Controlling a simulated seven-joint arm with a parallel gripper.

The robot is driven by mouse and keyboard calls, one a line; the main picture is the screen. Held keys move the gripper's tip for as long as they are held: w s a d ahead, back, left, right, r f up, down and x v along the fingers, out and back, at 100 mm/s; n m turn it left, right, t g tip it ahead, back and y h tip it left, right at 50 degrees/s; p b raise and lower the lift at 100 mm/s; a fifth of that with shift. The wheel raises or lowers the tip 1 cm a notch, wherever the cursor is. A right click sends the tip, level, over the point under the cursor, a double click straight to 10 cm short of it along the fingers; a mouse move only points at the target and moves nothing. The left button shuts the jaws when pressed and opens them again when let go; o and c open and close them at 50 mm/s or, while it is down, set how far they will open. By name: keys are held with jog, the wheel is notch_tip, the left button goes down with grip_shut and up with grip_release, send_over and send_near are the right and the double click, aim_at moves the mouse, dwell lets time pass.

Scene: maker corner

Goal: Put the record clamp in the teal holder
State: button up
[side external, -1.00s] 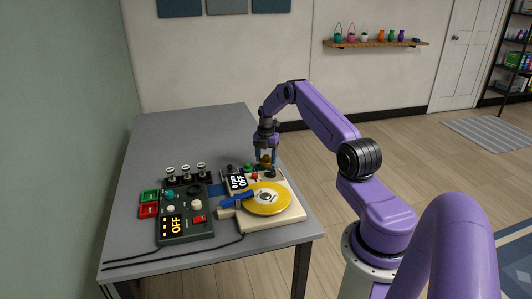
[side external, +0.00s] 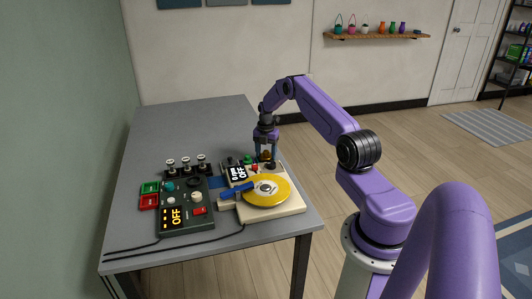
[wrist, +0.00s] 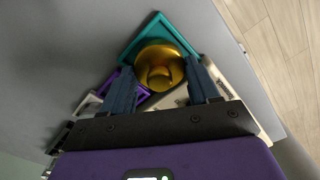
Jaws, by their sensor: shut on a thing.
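The gold, round record clamp (wrist: 160,62) is between the two fingers of my gripper (wrist: 163,88) in the wrist view. My gripper is shut on it. The teal holder (wrist: 136,41), a square frame, shows around the far side of the clamp, its near part hidden by the clamp and fingers. I cannot tell whether the clamp touches the holder. In the side external view my gripper (side external: 266,156) is over the turntable's back right corner, with the clamp small between the fingers. The teal holder cannot be made out there.
A purple holder (wrist: 112,88) is left of the teal one. The cream turntable (side external: 293,207) carries a yellow record (side external: 273,197) and a blue arm (side external: 236,189). A dark control box (side external: 203,222) stands to its left. The table (side external: 185,128) is clear behind.

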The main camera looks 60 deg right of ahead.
jog(key=shift+f, duration=0.4)
jog(key=o, duration=1.3)
jog(key=shift+s+f, duration=0.1)
jog(key=shift+s, duration=0.1)
jog(key=shift+w+r, duration=0.2)
jog(key=shift+r, duration=3.35)
